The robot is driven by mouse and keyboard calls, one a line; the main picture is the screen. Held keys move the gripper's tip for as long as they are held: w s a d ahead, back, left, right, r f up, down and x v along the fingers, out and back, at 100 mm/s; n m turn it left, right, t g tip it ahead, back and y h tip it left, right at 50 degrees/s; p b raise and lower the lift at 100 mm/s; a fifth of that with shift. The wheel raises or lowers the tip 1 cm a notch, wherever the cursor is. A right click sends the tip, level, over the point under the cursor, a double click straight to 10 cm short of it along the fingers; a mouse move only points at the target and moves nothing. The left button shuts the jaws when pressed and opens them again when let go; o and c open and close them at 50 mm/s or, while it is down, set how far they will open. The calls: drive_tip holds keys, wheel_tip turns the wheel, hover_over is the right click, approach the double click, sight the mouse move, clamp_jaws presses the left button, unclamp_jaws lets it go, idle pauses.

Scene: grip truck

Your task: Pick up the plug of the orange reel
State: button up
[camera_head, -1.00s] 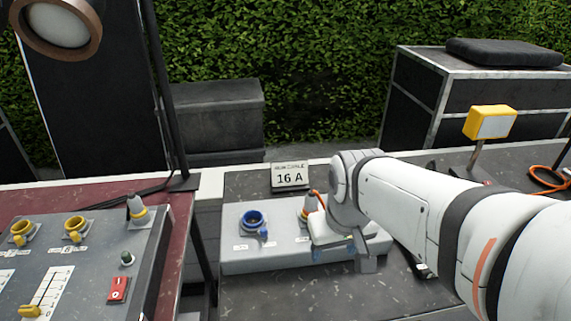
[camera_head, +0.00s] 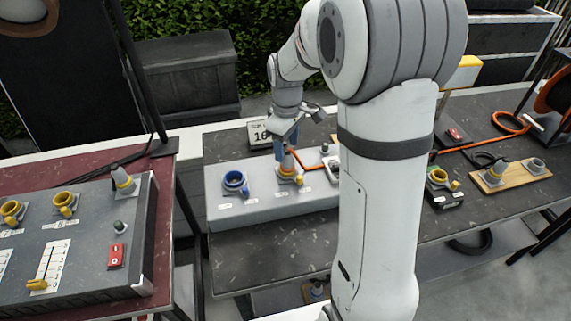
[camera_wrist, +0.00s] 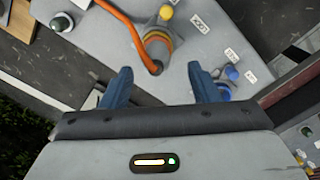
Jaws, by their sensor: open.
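The plug (camera_head: 288,164) is a grey cone standing upright in a socket with an orange-yellow ring on the grey socket box (camera_head: 225,212). An orange cable bends out of its top and runs right, partly hidden by my arm. My gripper (camera_head: 285,147) is open, pointing down close above the plug. In the wrist view the plug (camera_wrist: 160,48) and its cable (camera_wrist: 122,22) lie just beyond the gap between my blue fingers (camera_wrist: 161,76), with nothing held. The orange reel (camera_head: 556,95) stands at the far right.
A yellow-ringed socket unit (camera_head: 440,182) and wooden board (camera_head: 510,175) are at right.

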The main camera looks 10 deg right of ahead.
sight(288, 150)
drive_tip(key=f, duration=0.2)
drive_tip(key=f+p, duration=0.1)
drive_tip(key=f, duration=0.2)
drive_tip(key=shift+w+d, duration=0.15)
drive_tip(key=shift+d, duration=0.05)
drive_tip(key=shift+c, duration=0.4)
drive_tip(key=c, duration=1)
